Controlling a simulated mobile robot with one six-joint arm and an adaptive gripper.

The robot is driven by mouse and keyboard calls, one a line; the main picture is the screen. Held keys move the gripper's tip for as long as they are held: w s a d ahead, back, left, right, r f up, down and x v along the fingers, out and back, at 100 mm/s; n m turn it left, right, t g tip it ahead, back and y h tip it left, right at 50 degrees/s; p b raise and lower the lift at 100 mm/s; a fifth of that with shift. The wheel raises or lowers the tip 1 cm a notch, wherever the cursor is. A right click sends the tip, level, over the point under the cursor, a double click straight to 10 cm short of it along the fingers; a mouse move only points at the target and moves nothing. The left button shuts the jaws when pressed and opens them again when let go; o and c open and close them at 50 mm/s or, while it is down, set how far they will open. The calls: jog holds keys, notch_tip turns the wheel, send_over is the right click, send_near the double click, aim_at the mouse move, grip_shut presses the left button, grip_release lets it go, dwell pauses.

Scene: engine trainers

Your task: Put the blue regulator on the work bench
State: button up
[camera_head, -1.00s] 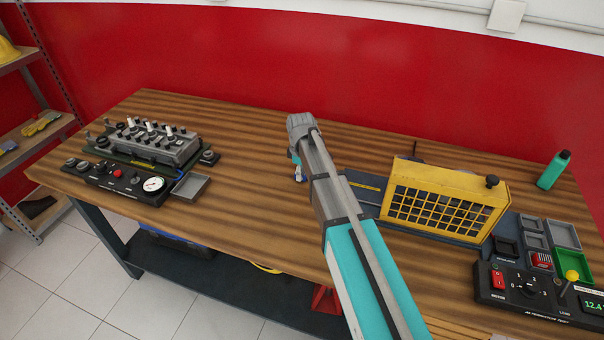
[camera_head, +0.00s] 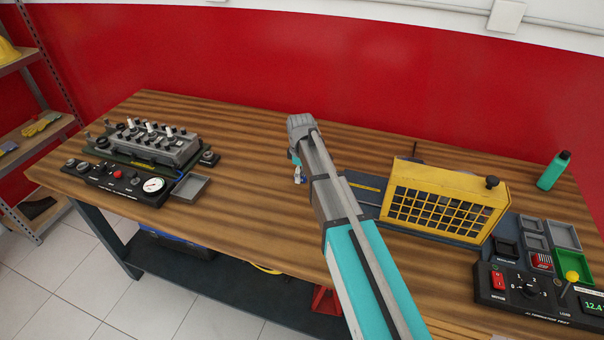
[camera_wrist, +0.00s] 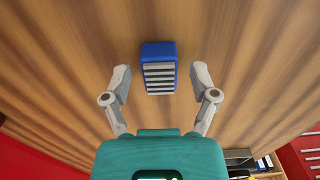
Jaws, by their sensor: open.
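The blue regulator (camera_wrist: 158,52), a small blue block with a pale ribbed face, rests on the wood of the work bench in the wrist view. My gripper (camera_wrist: 160,84) is open, with its two fingers spread on either side and a little short of the regulator; neither finger touches it. In the head view my arm reaches over the middle of the work bench (camera_head: 245,190), and my gripper (camera_head: 298,168) is mostly hidden behind the arm. The regulator cannot be made out clearly there.
A grey engine trainer with a gauge panel (camera_head: 125,180) stands at the left. A yellow guard with a mesh (camera_head: 445,200) stands right of my arm. A switch panel (camera_head: 530,295) and small trays are at the right, with a green bottle (camera_head: 553,170) behind. Bench between trainer and arm is clear.

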notch_tip(320, 180, up, 12)
jog(key=p, duration=1.1)
jog(key=shift+p, duration=0.4)
jog(key=shift+s, duration=0.1)
jog(key=s+d+m, duration=0.6)
jog(key=s, duration=0.5)
jog(key=s+d+m, duration=0.7)
jog(key=s, duration=0.4)
jog(key=shift+m, duration=0.3)
jog(key=shift+a, duration=0.1)
jog(key=shift+c, duration=1.3)
jog(key=shift+s, duration=0.1)
